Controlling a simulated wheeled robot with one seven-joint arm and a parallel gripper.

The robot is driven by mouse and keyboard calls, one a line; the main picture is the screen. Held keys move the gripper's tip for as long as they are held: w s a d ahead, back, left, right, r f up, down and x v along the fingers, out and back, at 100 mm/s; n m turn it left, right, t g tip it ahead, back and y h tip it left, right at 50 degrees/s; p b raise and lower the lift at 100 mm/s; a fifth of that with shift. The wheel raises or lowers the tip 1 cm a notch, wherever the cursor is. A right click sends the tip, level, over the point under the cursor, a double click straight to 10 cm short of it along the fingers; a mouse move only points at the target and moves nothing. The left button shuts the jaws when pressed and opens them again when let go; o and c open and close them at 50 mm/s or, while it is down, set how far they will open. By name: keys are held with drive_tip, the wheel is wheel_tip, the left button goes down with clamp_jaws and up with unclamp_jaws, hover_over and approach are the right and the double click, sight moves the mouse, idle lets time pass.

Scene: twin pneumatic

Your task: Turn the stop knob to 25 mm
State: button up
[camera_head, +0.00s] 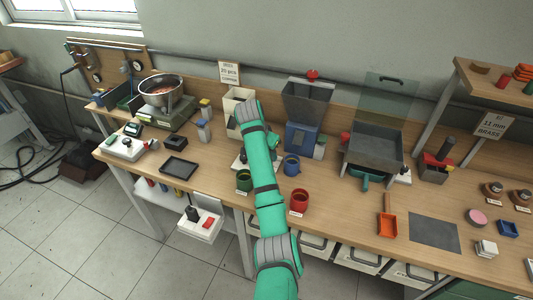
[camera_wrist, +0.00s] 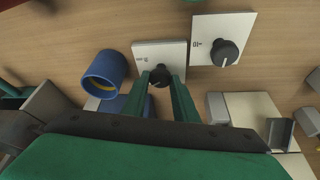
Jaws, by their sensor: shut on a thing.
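A dark round knob (camera_wrist: 159,77) with a white pointer line stands on a white square plate (camera_wrist: 172,52) in the wrist view. The green fingers of my gripper (camera_wrist: 163,82) are on either side of this knob and shut on it. The pointer is partly visible, but the small print on the plate is too small to read. A second dark knob (camera_wrist: 225,53) stands on another white plate (camera_wrist: 240,24) to the right, apart from my fingers. In the head view my green arm hides the gripper and the held knob.
A blue cup (camera_wrist: 104,70) stands close left of the held knob's plate. In the head view a blue machine with a grey hopper (camera_head: 307,103) stands right of my arm. A green cup (camera_head: 244,181), a blue cup (camera_head: 291,165) and a red cup (camera_head: 299,201) are near the arm.

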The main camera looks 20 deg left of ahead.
idle(0.5)
drive_tip(key=o, duration=1)
drive_tip(key=shift+v, duration=5.45)
drive_tip(key=shift+s+a, duration=0.15)
